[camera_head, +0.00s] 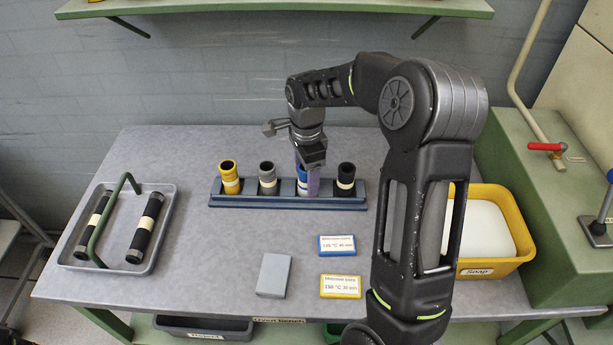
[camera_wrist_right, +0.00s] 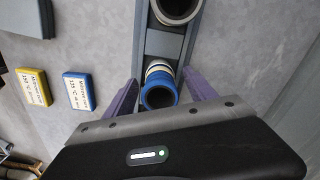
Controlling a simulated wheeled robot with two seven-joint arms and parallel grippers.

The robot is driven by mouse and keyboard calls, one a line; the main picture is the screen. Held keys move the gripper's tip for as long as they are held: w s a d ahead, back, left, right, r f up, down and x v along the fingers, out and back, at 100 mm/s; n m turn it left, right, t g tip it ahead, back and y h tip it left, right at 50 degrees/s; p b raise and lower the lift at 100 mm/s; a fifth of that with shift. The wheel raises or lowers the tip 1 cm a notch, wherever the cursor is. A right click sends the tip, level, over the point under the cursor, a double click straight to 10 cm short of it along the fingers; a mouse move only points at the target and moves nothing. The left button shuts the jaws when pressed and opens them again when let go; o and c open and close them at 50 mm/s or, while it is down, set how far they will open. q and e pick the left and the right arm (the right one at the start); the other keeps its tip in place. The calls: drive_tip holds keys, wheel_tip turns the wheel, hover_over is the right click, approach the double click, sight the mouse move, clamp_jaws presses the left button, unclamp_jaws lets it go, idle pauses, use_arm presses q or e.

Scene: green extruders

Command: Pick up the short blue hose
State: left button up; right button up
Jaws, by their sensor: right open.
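The short blue hose (camera_head: 302,183) stands upright in the dark blue rack (camera_head: 240,201), between the grey hose and the black hose. My right gripper (camera_head: 311,183) is over it, pointing down, and partly covers it in the head view. In the right wrist view the blue hose (camera_wrist_right: 159,90) shows its open top and a cream band. The purple fingers of my right gripper (camera_wrist_right: 160,98) are open, one on each side of the hose, with gaps visible. My left gripper is not in view.
A yellow hose (camera_head: 229,178), a grey hose (camera_head: 267,180) and a black hose (camera_head: 345,180) share the rack. A grey tray (camera_head: 165,262) with black hoses is at left. Blue and yellow label cards (camera_head: 338,245) and a grey block (camera_head: 273,275) lie in front. A yellow soap bin (camera_head: 524,240) is at right.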

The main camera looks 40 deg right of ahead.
idle(0.6)
clamp_jaws()
idle(0.5)
